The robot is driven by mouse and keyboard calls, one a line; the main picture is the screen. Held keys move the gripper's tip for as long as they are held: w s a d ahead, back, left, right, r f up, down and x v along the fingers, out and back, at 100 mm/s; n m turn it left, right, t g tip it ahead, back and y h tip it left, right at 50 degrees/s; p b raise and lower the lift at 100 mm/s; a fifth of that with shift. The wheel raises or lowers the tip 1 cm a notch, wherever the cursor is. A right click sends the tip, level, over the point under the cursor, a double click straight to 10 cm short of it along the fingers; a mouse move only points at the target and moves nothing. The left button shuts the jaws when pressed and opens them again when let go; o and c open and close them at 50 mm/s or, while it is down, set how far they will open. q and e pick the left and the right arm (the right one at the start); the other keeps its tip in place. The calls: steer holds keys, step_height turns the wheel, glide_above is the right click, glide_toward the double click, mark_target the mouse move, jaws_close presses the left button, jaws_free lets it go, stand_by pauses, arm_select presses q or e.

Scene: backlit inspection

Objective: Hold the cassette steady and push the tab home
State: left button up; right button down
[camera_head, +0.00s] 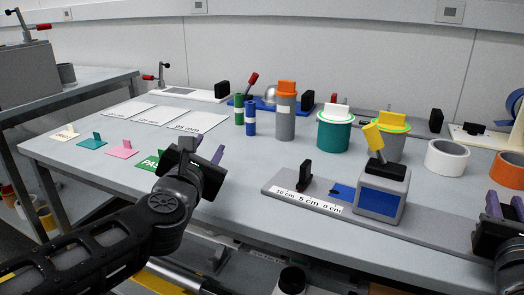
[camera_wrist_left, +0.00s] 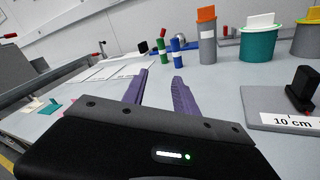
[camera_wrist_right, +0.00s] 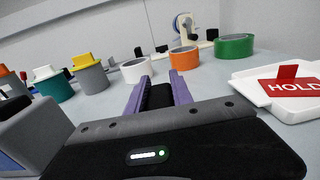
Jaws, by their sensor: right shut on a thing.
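A long grey base board (camera_head: 432,230) lies at the table's front edge. It carries a black upright tab (camera_head: 305,175) by a "10 cm, 5 cm, 0 cm" scale, a small blue piece, and a grey box with a blue front (camera_head: 378,203) and tilted yellow lever (camera_head: 374,139). I cannot tell which part is the cassette. My left gripper (camera_head: 208,153) is open and empty, left of the board; it also shows in the left wrist view (camera_wrist_left: 160,80). My right gripper (camera_wrist_right: 161,85) is shut on a black upright grip (camera_wrist_right: 160,97), right of the grey box. The grip's foot is hidden.
Behind stand a grey canister (camera_head: 285,117) with an orange top, a teal pot (camera_head: 335,137) and a grey pot (camera_head: 386,146). Tape rolls, one white (camera_head: 447,158), stand at right. A white tray with a red HOLD card (camera_wrist_right: 292,86) lies right of my right gripper. Flat cards lie left.

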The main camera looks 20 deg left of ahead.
mark_target(309, 160)
arm_select(q)
steer(key=d+h, duration=0.1)
steer(key=d, duration=0.3)
steer(key=s+d+m+t+h, duration=0.1)
steer(key=d+h, duration=0.1)
steer(key=d, duration=0.2)
steer(key=d+m+h, duration=0.1)
steer(key=d, duration=0.4)
steer(key=shift+s+r+t+h, duration=0.15)
steer(key=shift+s+t+h, duration=0.15)
steer(key=shift+h, duration=0.1)
steer(key=d+f, duration=0.1)
steer(key=s+d+h, duration=0.1)
steer(key=d, duration=0.1)
steer(key=d+f+n+h, duration=0.1)
steer(key=d, duration=0.1)
steer(key=shift+s+d+f, duration=0.2)
steer(key=shift+s+f, duration=0.1)
steer(key=shift+s, duration=0.05)
steer(key=shift+n, duration=0.7)
steer(key=shift+w, duration=0.15)
steer(key=w, duration=0.7)
steer(key=w+d, duration=0.1)
steer(key=w, duration=0.3)
steer(key=shift+w+d, duration=0.1)
steer(key=shift+w, duration=0.25)
jaws_close()
